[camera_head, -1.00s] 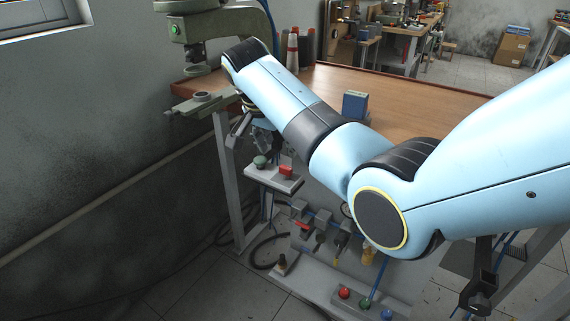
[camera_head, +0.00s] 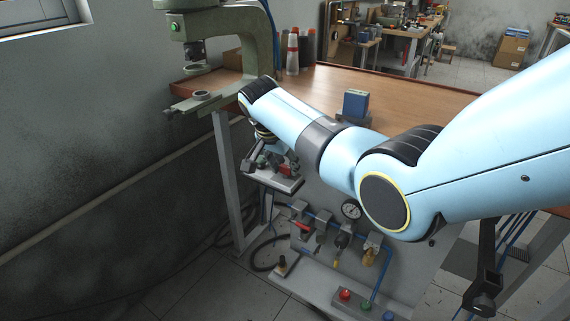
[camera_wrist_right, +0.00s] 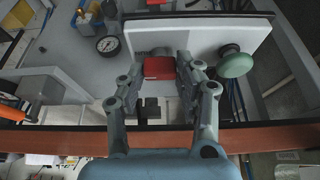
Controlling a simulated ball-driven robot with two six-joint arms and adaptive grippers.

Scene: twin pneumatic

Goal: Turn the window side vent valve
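A pale shelf (camera_head: 278,182) on the bench front, at the window side, carries a green mushroom knob (camera_head: 262,160) and a red block-shaped handle (camera_head: 286,170). I cannot tell for sure which is the vent valve. My right gripper (camera_head: 272,153) is over this shelf, partly hidden by my arm. In the right wrist view the red handle (camera_wrist_right: 158,68) lies between the two fingertips of my right gripper (camera_wrist_right: 160,75), which are apart. Whether they touch it is unclear. The green knob (camera_wrist_right: 235,62) is beside the right finger. My left gripper is not in view.
Below is a pneumatic panel with a red lever (camera_head: 306,229), a gauge (camera_head: 351,209) and a base with red and green buttons (camera_head: 345,294).

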